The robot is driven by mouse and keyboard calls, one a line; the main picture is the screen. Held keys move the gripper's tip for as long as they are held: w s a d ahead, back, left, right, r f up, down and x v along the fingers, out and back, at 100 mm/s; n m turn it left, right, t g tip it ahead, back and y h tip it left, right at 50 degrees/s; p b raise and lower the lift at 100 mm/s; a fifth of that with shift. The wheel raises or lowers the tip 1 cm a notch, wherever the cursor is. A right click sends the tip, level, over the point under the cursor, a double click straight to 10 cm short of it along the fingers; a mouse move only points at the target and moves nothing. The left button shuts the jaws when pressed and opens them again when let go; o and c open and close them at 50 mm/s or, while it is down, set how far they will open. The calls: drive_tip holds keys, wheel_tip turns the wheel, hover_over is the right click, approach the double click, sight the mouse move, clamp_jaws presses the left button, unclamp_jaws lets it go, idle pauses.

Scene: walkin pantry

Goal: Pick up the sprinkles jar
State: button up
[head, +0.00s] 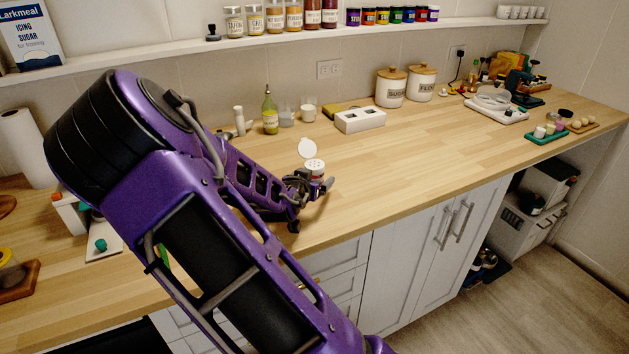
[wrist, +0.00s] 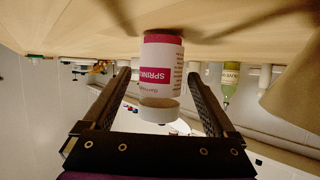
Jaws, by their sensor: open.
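The sprinkles jar (wrist: 160,68) has a white label with a pink band, pinkish-red contents and a white top. It appears inverted in the wrist view, where the counter is at the top. In the head view the jar (head: 315,168) stands upright on the wooden counter, its lower part partly hidden by my gripper. My gripper (head: 311,190) is low over the counter at the jar. In the wrist view my gripper (wrist: 158,80) is open, with one finger on each side of the jar and visible gaps between.
An oil bottle (head: 270,113), a glass (head: 308,112) and a white block with openings (head: 360,120) stand farther back. The counter right of the jar is clear.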

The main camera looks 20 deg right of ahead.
sight(318, 175)
drive_tip(key=x, duration=0.3)
drive_tip(key=shift+w+d, duration=0.25)
clamp_jaws()
